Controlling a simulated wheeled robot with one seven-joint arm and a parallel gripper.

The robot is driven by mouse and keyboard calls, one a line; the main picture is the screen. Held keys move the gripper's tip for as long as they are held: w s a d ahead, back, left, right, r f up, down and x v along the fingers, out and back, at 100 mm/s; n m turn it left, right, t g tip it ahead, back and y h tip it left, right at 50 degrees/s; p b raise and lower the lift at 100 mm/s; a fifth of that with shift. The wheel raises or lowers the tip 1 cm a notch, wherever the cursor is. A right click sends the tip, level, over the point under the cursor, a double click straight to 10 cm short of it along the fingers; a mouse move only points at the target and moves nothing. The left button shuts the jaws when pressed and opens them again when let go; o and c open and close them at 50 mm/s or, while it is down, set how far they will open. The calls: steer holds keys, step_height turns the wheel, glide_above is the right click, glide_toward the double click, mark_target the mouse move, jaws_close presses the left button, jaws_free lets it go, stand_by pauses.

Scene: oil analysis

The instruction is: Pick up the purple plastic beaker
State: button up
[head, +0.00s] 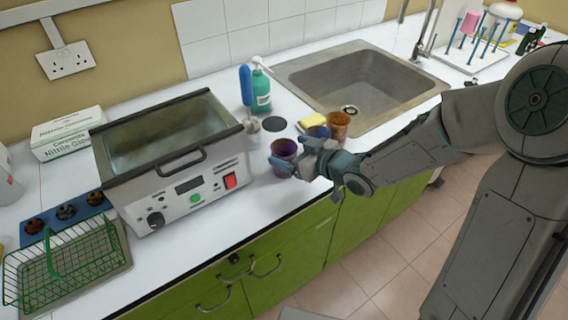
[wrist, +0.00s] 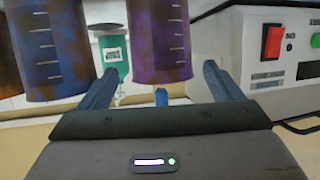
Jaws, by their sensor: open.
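The purple plastic beaker (head: 284,148) stands on the white counter just right of the water bath's front corner. In the wrist view the purple beaker (wrist: 158,35) lies between the lines of my two fingers, with a gap on each side. My gripper (head: 291,165) is open at the beaker; in the wrist view my gripper (wrist: 159,76) has its fingers spread and holds nothing. Whether the fingertips reach fully around the beaker is hard to tell. The gripper hides part of the beaker in the head view.
A blue beaker (head: 318,132) and brown beaker (head: 338,122) stand close by on the right. The water bath (head: 188,190) is close on the left. A green bottle (head: 261,90), yellow sponge (head: 320,121) and sink (head: 350,80) are behind. The counter's front edge is near.

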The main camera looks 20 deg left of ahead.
mark_target(275, 145)
steer(key=b+x, duration=0.2)
steer(key=x, duration=0.2)
steer(key=shift+s+r, duration=0.1)
steer(key=shift+s, duration=0.05)
steer(key=shift+w+a, duration=0.25)
steer(key=shift+a, duration=0.1)
steer(key=c, duration=1.1)
steer(key=shift+o, duration=0.2)
steer(key=shift+r, duration=0.15)
